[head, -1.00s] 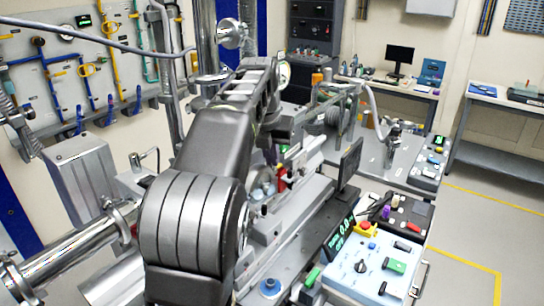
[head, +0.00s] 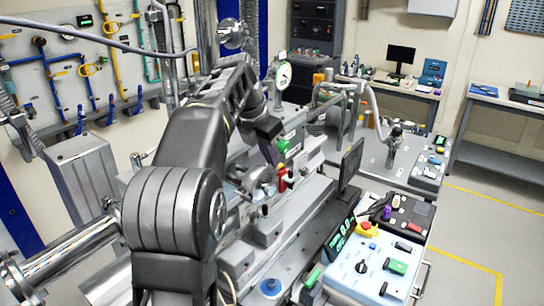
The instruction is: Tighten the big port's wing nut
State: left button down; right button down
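My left arm reaches up the middle of the head view and bends down at the far end. My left gripper (head: 270,153) points down there, above the metal apparatus. Its fingers are small and dark, and I cannot tell whether they are open or shut. A round metal port (head: 259,181) shows just below and to the left of the gripper, apart from it. It may be the big port. I cannot make out its wing nut clearly. A red fitting (head: 282,181) is just right of the port. My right gripper is not in view.
A round gauge (head: 283,76) stands behind the gripper. A dark screen (head: 351,163) stands to the right of the apparatus. A white control box (head: 371,266) with buttons is at the front right. A thick steel pipe (head: 70,250) lies at the lower left. Open floor is at the far right.

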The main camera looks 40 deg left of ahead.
pick_arm(q)
jog(key=shift+a+m+h, duration=0.15)
jog(key=shift+m+h, duration=0.25)
jog(key=shift+m, duration=0.7)
jog(key=c, duration=2.1)
grip_release()
jog(key=o, duration=0.5)
jog(key=shift+c, duration=0.2)
